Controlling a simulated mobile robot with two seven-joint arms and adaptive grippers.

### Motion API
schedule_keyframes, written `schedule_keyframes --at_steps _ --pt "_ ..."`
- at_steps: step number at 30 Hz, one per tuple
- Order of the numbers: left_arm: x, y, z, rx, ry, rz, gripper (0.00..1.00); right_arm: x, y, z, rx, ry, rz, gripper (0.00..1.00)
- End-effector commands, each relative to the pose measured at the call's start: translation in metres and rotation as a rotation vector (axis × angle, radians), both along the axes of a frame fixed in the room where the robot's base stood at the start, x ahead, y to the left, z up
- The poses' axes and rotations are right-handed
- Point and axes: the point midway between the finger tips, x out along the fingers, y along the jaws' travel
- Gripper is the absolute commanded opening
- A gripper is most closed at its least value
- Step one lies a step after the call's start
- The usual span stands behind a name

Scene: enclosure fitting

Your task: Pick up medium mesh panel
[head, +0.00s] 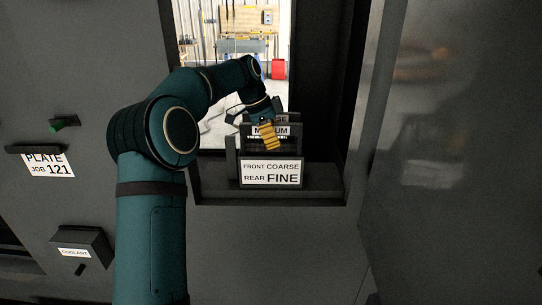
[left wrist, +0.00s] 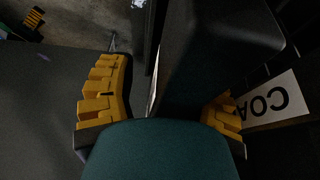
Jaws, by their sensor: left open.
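The medium mesh panel (head: 285,131) stands upright in a dark rack within the wall opening, its MEDIUM label partly covered by a yellow finger. My left gripper (head: 262,136) is at the panel's upper part, with one yellow finger in front of its label. In the left wrist view the jaws (left wrist: 163,105) are spread wide, and a dark upright piece stands between them. I cannot tell whether either finger touches it. The panel's lower part is hidden behind the rack's front sign. My right gripper is not in view.
The rack sign (head: 271,173) reads FRONT COARSE, REAR FINE. Another panel (head: 279,118) with a partly hidden label stands behind the medium one. A white label (left wrist: 268,104) reading COA is near the right finger. Dark walls border the opening, and a coolant box (head: 82,245) juts out at left.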

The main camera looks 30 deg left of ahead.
Motion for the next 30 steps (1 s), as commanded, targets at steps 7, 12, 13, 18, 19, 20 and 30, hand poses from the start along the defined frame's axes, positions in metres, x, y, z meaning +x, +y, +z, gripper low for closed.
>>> schedule_keyframes --at_steps 7,12,13,18,19,20,30 --pt "-0.0001 0.0002 -0.0019 0.0 0.0 0.0 0.53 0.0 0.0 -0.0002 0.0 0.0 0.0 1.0" --pt "-0.0001 0.0001 -0.0017 0.0 0.0 0.0 0.0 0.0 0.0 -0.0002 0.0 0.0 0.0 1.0" --pt "-0.0001 0.0001 -0.0017 0.0 0.0 0.0 0.0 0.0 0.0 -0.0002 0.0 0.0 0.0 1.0" --pt "-0.0002 0.0001 -0.002 0.0 0.001 0.0 0.0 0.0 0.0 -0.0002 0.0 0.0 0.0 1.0" --pt "-0.0001 0.0 -0.0021 0.0 0.001 0.0 0.0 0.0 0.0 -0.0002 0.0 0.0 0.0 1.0" --pt "0.0 -0.0001 -0.0015 0.0 0.0 0.0 0.0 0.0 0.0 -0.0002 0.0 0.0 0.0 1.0" --pt "0.0004 -0.0003 0.0019 0.0 0.0 -0.001 0.0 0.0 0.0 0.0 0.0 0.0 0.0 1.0"
